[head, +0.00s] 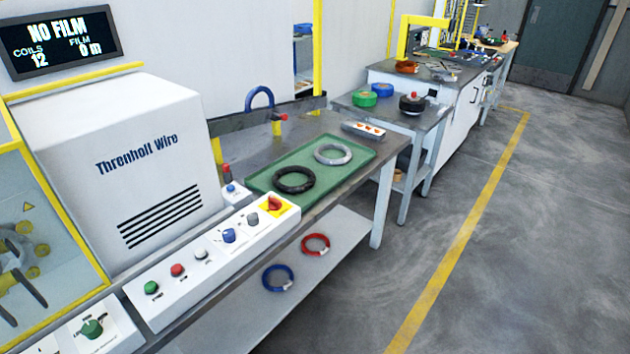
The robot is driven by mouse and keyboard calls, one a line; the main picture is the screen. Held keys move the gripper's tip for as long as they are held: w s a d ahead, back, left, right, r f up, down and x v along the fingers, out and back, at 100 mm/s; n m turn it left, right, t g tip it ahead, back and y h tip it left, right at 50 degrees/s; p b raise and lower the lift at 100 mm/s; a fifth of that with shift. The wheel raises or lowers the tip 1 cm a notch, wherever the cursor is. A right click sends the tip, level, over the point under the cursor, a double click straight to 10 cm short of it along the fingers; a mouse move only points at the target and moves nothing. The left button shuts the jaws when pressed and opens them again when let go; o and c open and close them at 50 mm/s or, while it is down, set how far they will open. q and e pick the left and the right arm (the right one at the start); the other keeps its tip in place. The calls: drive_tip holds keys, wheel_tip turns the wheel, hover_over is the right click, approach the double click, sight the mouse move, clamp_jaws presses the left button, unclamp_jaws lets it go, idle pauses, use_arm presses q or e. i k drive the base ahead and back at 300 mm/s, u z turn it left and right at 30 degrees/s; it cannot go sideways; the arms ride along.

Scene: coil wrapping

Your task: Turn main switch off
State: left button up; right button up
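A white control panel (205,254) runs along the front of the machine. At its right end a red rotary switch (273,203) sits on a yellow plate, which looks like the main switch. Its label is too small to read, and I cannot tell its exact handle position. To its left on the panel are a grey knob (252,219), a blue knob (229,236), a pale button (200,254), a red button (178,270) and a green button (152,287). Neither of my grippers shows in the head view.
A display (58,42) reads "NO FILM", coils 12, film 0 m. A green tray (318,175) with a black and a grey coil lies behind the switch. A lower shelf holds a blue coil (278,278) and a red coil (316,244). The floor at right is clear.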

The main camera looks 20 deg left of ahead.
sight(274, 205)
drive_tip(key=u, duration=0.45)
drive_tip(key=i, duration=0.95)
drive_tip(key=u, duration=0.85)
drive_tip(key=i, duration=0.2)
drive_tip(key=u, duration=0.35)
